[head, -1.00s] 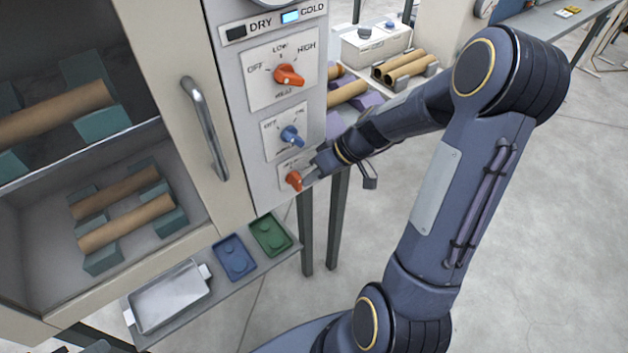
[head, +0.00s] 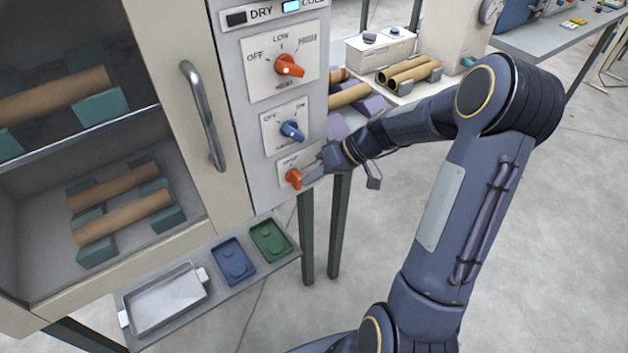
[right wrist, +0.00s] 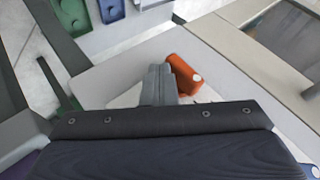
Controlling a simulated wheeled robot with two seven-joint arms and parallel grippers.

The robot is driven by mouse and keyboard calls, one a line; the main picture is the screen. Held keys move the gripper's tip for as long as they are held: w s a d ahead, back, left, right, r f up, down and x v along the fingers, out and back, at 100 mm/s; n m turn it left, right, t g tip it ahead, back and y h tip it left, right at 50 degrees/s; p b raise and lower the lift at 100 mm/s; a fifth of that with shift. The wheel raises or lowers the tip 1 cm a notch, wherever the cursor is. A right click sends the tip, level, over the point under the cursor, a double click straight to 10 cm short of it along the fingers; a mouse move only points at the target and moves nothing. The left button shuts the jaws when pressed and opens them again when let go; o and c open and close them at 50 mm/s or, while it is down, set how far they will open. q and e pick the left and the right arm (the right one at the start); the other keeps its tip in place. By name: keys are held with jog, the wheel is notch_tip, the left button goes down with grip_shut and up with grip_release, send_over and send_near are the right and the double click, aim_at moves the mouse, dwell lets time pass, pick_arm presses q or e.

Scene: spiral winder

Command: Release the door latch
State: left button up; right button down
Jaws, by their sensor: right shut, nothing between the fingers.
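The cabinet's control panel carries a small orange knob (head: 293,178) at the bottom, on a small plate whose lettering is too small to read; I take it to be the door latch. My right gripper (head: 312,177) is at the knob's right side. In the right wrist view its fingers (right wrist: 158,82) are shut and empty, right beside the orange knob (right wrist: 183,75). I cannot tell whether they touch it. The cabinet door (head: 232,183) looks closed, with a metal handle (head: 203,115). My left gripper is out of view.
Above the latch are a blue knob (head: 291,131) and a larger orange knob (head: 288,66). Below, a shelf holds a metal tray (head: 165,300), a blue tray (head: 233,262) and a green tray (head: 270,240). Brown tubes (head: 410,74) lie on a bench behind my right arm.

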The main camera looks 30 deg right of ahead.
jog(key=f+m+y+b, duration=0.1)
jog(key=y+b, duration=0.2)
jog(key=b, duration=0.1)
jog(key=a+f+m+t+y+b, duration=0.1)
jog(key=y+b, duration=0.2)
jog(key=b, duration=0.1)
jog(key=a+f+m+t+y+b, duration=0.1)
jog(key=y+b, duration=0.3)
dwell(1.1)
jog(key=shift+s, duration=0.1)
dwell(1.4)
